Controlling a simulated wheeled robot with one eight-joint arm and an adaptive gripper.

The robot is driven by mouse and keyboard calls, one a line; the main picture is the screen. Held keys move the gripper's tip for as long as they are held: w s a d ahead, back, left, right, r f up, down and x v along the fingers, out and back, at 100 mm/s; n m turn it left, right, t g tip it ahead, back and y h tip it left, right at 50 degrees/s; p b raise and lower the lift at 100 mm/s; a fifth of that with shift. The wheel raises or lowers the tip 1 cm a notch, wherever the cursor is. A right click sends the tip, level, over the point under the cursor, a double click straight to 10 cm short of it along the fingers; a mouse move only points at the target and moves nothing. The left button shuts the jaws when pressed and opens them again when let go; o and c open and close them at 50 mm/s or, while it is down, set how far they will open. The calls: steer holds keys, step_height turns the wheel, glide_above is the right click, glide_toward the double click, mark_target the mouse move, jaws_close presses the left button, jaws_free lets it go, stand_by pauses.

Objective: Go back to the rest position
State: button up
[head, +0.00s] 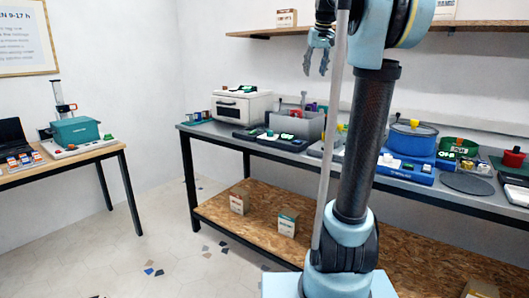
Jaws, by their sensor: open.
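My gripper (316,68) is in the head view at the upper middle, in front of the white wall. It is raised above the grey-topped bench (219,131) and points downward. Its fingers are apart and nothing shows between them. My blue and black arm stands upright right of the gripper and hides part of the bench behind it.
The bench holds a white oven-like box (240,107), a grey bin (297,125), a blue round container (411,139) and a green spool (459,147). A wooden table (57,166) stands at left. A wall shelf (275,31) is near the gripper's height. Tiled floor (180,262) is open at left.

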steer(key=s+f+g, duration=0.1)
steer(key=s+f, duration=1.8)
steer(key=f, duration=0.3)
steer(key=s+a+f+m+g, duration=0.1)
steer(key=s+f, duration=1.7)
steer(key=f, duration=0.4)
steer(key=shift+s+a+f+m+h, duration=0.15)
steer(key=shift+s+m+h, duration=0.15)
steer(key=shift+s, duration=0.05)
steer(key=shift+w+f, duration=0.2)
steer(key=shift+w, duration=0.25)
